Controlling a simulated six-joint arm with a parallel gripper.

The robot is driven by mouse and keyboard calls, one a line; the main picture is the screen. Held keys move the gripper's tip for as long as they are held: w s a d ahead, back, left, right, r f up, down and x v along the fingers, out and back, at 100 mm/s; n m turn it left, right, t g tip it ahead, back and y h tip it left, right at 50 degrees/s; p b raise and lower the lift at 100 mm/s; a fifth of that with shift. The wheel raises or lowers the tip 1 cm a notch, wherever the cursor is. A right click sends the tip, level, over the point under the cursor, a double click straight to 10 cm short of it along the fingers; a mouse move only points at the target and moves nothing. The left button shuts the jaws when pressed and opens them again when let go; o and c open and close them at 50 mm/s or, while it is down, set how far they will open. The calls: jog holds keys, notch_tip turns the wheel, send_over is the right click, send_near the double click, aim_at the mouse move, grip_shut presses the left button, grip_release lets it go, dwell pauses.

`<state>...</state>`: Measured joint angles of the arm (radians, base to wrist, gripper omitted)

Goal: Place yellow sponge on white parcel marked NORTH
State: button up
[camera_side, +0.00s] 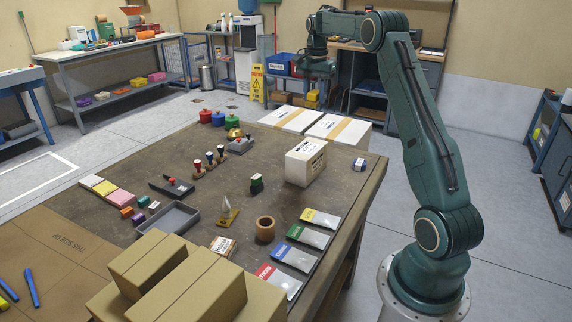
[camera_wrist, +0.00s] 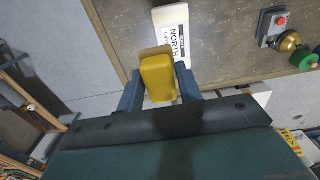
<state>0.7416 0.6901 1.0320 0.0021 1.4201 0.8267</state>
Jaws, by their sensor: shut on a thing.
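My gripper (camera_wrist: 158,88) is shut on the yellow sponge (camera_wrist: 158,72), with one blue finger on each side of it. In the side view the gripper (camera_side: 314,90) hangs in the air beyond the table's far edge, and the sponge (camera_side: 313,97) shows small at its tips. The white parcel (camera_side: 305,164) stands on the table near its right edge, apart from the sponge. In the wrist view the parcel (camera_wrist: 171,20) shows the word NORTH, and the sponge covers part of its near end.
Two larger white boxes with tan tape (camera_side: 290,119) (camera_side: 340,129) stand behind the table. The parcel's top looks clear.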

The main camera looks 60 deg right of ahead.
notch_tip(320, 180, down, 13)
jog(key=shift+r, duration=0.1)
dwell(0.3)
jog(key=shift+f, duration=2.2)
jog(key=shift+f, duration=0.15)
jog(key=o, duration=1)
jog(key=shift+c, duration=0.2)
notch_tip(320, 180, up, 12)
jog(key=shift+r, duration=0.2)
